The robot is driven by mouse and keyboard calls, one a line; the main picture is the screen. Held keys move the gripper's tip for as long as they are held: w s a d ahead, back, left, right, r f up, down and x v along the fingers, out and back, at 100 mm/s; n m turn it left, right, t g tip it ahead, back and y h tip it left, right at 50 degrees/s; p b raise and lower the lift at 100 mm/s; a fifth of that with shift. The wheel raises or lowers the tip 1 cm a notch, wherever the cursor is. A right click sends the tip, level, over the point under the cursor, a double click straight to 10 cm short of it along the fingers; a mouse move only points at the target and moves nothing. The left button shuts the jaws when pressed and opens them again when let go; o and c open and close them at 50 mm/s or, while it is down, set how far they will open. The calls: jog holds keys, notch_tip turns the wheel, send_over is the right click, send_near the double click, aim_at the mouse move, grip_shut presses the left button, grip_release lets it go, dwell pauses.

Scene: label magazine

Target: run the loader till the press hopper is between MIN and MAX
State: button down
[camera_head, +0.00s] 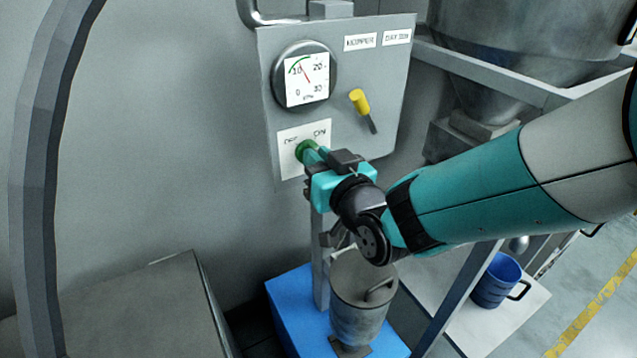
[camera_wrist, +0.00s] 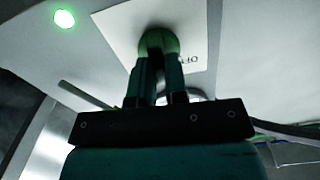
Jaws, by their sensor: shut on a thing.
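A grey control panel (camera_head: 352,138) carries a round dial gauge (camera_head: 306,79) with a needle near the 10 mark and a green arc. A green knob (camera_head: 305,150) sits on a white plate (camera_head: 290,168) lettered OFF and ON. My gripper (camera_head: 312,156) is shut on the knob. In the wrist view both fingers (camera_wrist: 158,72) close on the green knob (camera_wrist: 158,41), in front of the white plate (camera_wrist: 115,22). The knob's pointing direction is hidden by the fingers. A yellow-handled lever (camera_head: 360,102) is on the panel. No MIN or MAX marks are readable.
A metal hopper (camera_head: 530,45) stands at upper right in a frame. A lidded metal can (camera_head: 362,295) stands on a blue block (camera_head: 296,305) below my gripper. A blue mug (camera_head: 495,282) is on a white surface at right. A green light (camera_wrist: 64,18) glows in the wrist view.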

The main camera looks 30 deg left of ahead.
jog(key=shift+s+a+f+n+b, duration=0.1)
jog(key=shift+n+b, duration=2.4)
jog(key=shift+b, duration=0.95)
jog(key=shift+s+f+n+b, duration=0.1)
jog(key=shift+n+b, duration=2.4)
jog(key=shift+b, duration=0.9)
jog(key=shift+r, duration=0.1)
jog(key=c, duration=1.1)
grip_release()
jog(key=shift+c, duration=0.2)
jog(key=b+v, duration=0.3)
jog(key=v, duration=1.4)
jog(key=shift+b, duration=0.35)
